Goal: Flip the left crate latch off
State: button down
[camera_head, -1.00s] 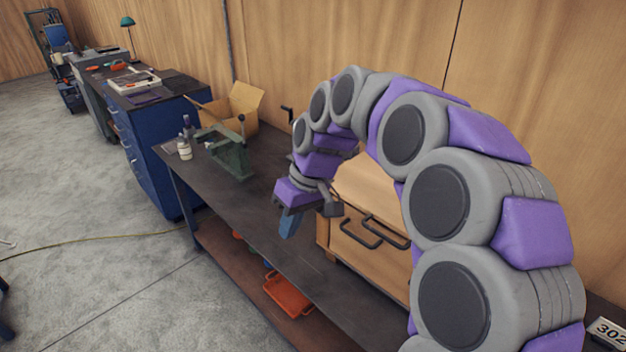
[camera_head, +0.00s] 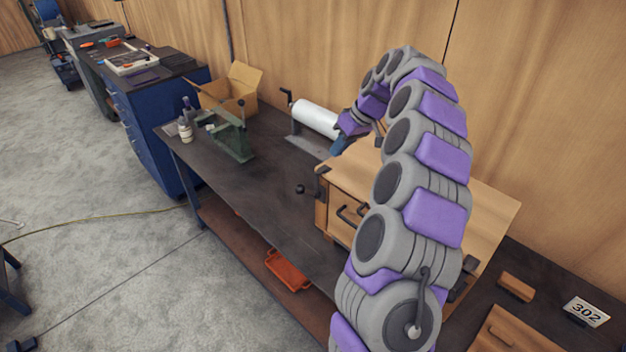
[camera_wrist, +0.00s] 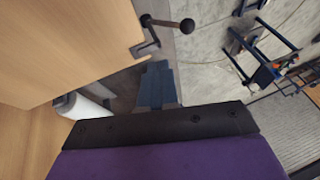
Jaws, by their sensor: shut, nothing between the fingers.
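A wooden crate (camera_head: 478,208) stands on the dark workbench, partly hidden behind my arm. Its left latch (camera_head: 316,180) is a dark lever with a round black knob, sticking out past the crate's front left corner. In the wrist view the latch (camera_wrist: 167,24) shows at the crate's corner, above the fingers. In the wrist view the gripper (camera_wrist: 156,85) is apart from the latch. A second dark latch (camera_head: 462,279) is partly hidden by my arm.
A white roll (camera_head: 315,118) on a stand is just behind my gripper. A green metal tool (camera_head: 232,140), bottles and an open cardboard box (camera_head: 232,88) are farther left. A 302 sign (camera_head: 586,311) is at right.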

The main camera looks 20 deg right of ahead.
send_over(308, 192)
jog(key=d, duration=0.3)
notch_tip(308, 192, down, 10)
jog(key=shift+a+f, duration=0.75)
jog(key=shift+f, duration=0.15)
